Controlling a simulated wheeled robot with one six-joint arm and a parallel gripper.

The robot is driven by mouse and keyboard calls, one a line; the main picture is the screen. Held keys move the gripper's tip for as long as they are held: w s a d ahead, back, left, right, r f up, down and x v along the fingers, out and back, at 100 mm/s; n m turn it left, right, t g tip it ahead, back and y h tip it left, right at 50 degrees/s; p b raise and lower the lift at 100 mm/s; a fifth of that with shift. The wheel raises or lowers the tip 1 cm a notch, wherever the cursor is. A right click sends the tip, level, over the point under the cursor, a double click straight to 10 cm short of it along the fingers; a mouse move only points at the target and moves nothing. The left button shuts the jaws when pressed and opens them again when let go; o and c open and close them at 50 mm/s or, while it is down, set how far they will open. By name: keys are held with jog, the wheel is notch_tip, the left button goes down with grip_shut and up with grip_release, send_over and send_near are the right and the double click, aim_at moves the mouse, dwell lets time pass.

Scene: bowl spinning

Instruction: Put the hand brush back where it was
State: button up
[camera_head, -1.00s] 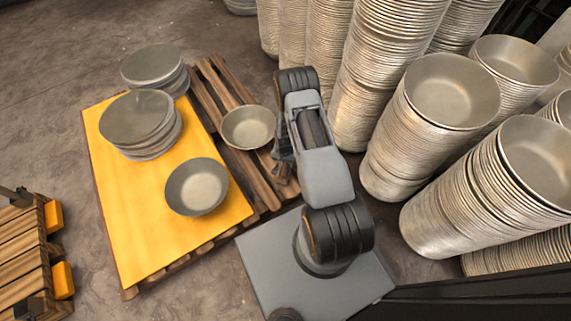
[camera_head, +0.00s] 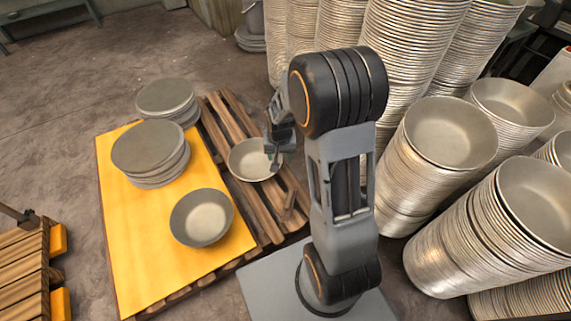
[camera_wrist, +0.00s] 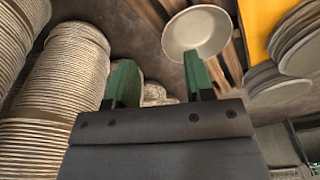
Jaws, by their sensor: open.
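I cannot make out a hand brush in either current view. A small brown piece (camera_head: 289,203) lies on the bare pallet slats in the head view, too small to identify. My gripper (camera_head: 274,158) is above the right side of a single bowl (camera_head: 245,161) on those slats and hides part of it. In the wrist view my gripper's green fingers (camera_wrist: 160,82) are apart, with nothing held between them. The single bowl shows beyond the fingers in the wrist view (camera_wrist: 195,30).
A yellow sheet (camera_head: 135,240) on a wooden pallet (camera_head: 228,110) bears another bowl (camera_head: 202,217) and a stack of bowls (camera_head: 150,150). Tall bowl stacks (camera_head: 430,150) crowd the right. A second pallet (camera_head: 22,270) is at lower left. Floor is clear at upper left.

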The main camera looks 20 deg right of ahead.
jog(key=s+a+r+n, duration=0.2)
jog(key=s+r, duration=0.5)
jog(key=s+a+r+n+t, duration=0.1)
jog(key=s+a+r+n, duration=0.1)
jog(key=s+r, duration=0.5)
jog(key=shift+s+a+r+t, duration=0.3)
jog(key=shift+s+r, duration=0.05)
jog(key=shift+s, duration=0.05)
